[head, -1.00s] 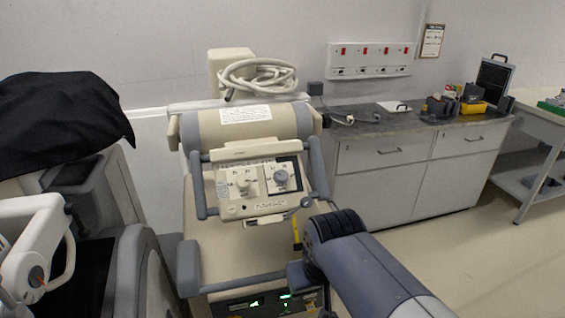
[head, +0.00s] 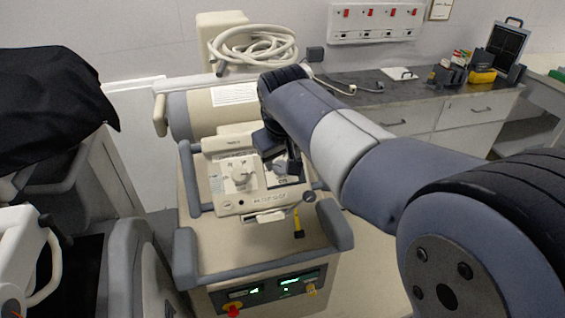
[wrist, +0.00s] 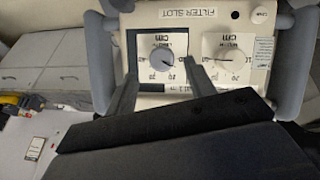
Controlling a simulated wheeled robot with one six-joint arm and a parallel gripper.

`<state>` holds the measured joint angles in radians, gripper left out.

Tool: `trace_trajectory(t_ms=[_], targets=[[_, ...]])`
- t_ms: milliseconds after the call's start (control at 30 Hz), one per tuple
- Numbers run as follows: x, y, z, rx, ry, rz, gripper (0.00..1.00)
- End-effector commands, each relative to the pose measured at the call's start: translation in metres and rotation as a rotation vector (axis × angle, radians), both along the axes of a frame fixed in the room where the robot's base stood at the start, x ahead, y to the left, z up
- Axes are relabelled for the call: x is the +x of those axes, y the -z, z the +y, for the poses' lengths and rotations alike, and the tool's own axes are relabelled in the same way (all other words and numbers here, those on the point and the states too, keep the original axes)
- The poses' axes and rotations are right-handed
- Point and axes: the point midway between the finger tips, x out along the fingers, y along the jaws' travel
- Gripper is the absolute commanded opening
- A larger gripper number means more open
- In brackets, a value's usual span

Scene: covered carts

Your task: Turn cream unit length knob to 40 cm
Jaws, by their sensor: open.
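The cream unit (head: 245,245) stands in the middle, its knob panel (head: 238,203) tilted up under the hose. My gripper (head: 286,170) is over the panel's right side in the head view and hides the grey knob there. The wrist view shows the panel upside down. The grey round knob (wrist: 163,58), on a white dial marked in cm, is between the fingers of my open gripper (wrist: 161,70); contact cannot be told. Its exact setting is too small to read. The pale width knob (wrist: 237,59) is beside it and also shows in the head view (head: 240,177).
A black-covered machine (head: 45,100) and a white handled unit (head: 20,250) stand at the left. A coiled hose (head: 250,46) is above the cream unit. A counter (head: 415,93) with tools runs along the wall at right. Grey rails (head: 188,180) flank the panel.

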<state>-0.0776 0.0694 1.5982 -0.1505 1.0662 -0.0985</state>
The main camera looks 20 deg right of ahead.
Motion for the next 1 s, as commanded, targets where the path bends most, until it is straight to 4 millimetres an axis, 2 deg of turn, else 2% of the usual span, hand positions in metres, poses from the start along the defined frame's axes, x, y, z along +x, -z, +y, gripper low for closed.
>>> trace_trajectory(t_ms=[100,300,667,1000], targets=[[0.008,0.020,-0.002,0.000,0.002,0.004,0.52],[0.017,0.039,-0.005,0.000,0.001,0.001,0.52],[0.019,0.043,-0.005,0.001,0.001,-0.001,0.52],[0.019,0.043,-0.005,0.001,0.001,-0.001,0.24]])
